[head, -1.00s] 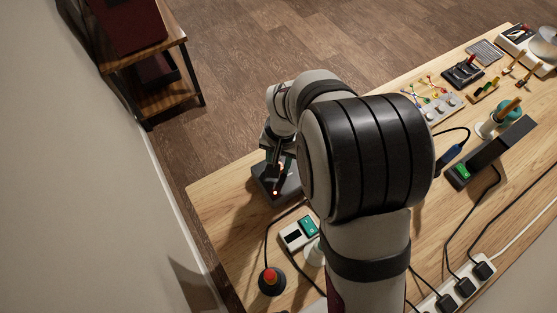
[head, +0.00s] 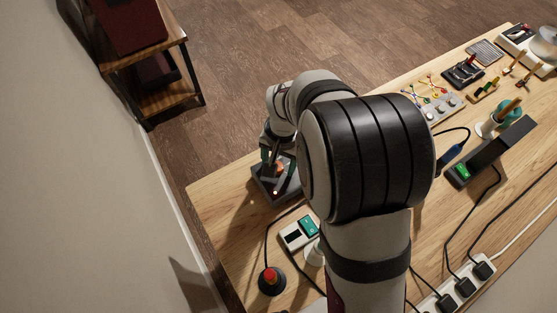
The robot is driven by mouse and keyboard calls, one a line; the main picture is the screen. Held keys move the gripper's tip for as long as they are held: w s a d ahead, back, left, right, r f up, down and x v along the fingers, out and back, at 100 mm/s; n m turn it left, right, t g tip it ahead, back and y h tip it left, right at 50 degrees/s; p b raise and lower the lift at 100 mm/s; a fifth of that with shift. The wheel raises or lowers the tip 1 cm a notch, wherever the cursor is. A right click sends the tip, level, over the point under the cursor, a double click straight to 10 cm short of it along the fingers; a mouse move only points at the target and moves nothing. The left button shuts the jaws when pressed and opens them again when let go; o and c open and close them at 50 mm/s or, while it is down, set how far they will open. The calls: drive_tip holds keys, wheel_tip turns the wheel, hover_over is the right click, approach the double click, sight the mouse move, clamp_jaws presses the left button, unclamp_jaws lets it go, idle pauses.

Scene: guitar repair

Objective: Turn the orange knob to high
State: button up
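A dark grey box (head: 287,190) stands at the left end of the wooden bench, with a small lit red light on its front. The orange knob (head: 279,171) shows as a small orange patch on top of the box, partly covered by my gripper. My gripper (head: 271,161) is at the knob, over the box's far side. Its fingers are small and dark here, so I cannot tell whether they touch the knob or how far apart they are. The knob's pointer and setting are too small to read.
A white unit with a green switch (head: 308,226) and a red push button (head: 270,276) stand nearer on the bench. Black cables run near them. My arm hides the bench's middle. Tools and a power strip (head: 463,287) lie to the right.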

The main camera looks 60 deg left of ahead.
sight(283, 168)
wheel_tip(283, 168, up, 16)
drive_tip(key=shift+w+d, duration=0.3)
drive_tip(key=shift+d, duration=0.1)
drive_tip(key=shift+f, duration=0.1)
drive_tip(key=w+d+r+m, duration=0.1)
drive_tip(key=w+d+m, duration=0.1)
drive_tip(key=d, duration=0.4)
drive_tip(key=w+d+r+m, duration=0.1)
drive_tip(key=w+d+m, duration=0.1)
drive_tip(key=d, duration=0.5)
drive_tip(key=w+d+r+m, duration=0.1)
drive_tip(key=w+d, duration=0.2)
drive_tip(key=d, duration=0.3)
drive_tip(key=shift+d+r+m, duration=0.25)
drive_tip(key=shift+d+m, duration=0.05)
drive_tip(key=shift+m, duration=0.1)
drive_tip(key=s+d+f+m, duration=0.1)
drive_tip(key=s+d+m, duration=0.2)
drive_tip(key=d, duration=0.5)
drive_tip(key=s+d+f+m+y, duration=0.1)
drive_tip(key=s+d+f+m, duration=0.1)
drive_tip(key=s+d+m, duration=0.2)
drive_tip(key=s+d, duration=0.2)
drive_tip(key=d, duration=0.2)
